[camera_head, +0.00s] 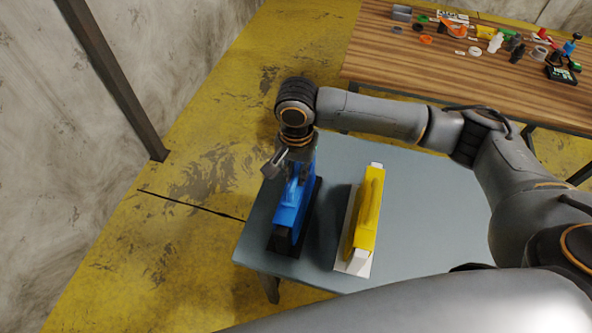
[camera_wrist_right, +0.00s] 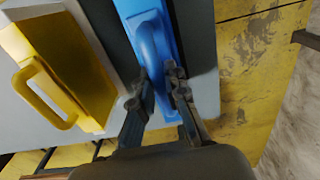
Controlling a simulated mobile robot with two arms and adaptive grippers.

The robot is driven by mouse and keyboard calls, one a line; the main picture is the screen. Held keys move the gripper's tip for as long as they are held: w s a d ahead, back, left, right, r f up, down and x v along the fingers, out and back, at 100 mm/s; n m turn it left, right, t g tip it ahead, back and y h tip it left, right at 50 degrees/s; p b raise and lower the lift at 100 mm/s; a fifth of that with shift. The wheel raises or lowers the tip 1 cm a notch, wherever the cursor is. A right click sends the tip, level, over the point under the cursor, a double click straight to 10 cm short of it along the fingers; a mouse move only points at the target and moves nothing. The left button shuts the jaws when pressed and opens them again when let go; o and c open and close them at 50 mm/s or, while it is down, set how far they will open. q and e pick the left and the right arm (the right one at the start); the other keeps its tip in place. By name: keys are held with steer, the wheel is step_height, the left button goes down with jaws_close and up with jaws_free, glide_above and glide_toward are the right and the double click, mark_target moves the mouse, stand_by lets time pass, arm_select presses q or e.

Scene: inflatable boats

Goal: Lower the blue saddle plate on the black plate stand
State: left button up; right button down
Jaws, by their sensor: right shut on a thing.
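The blue saddle plate (camera_head: 291,208) is at the left side of the grey table in the head view, lined up over the black plate stand (camera_head: 313,206). Black shows along its right side and at its near end. I cannot tell whether the plate rests fully on the stand or hangs just above it. My right gripper (camera_head: 289,167) is at the plate's far end. In the right wrist view my right gripper (camera_wrist_right: 155,97) has its fingers on both sides of the blue handle (camera_wrist_right: 152,58), shut on it. My left gripper is not in view.
A yellow saddle plate (camera_head: 367,215) sits on a white stand (camera_head: 353,262) just to the right on the grey table (camera_head: 430,190). The table's right part is clear. A wooden table (camera_head: 400,60) with several small items stands at the back. A wall is at left.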

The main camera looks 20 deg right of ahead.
steer(key=shift+f, duration=0.65)
steer(key=c, duration=1.3)
jaws_free()
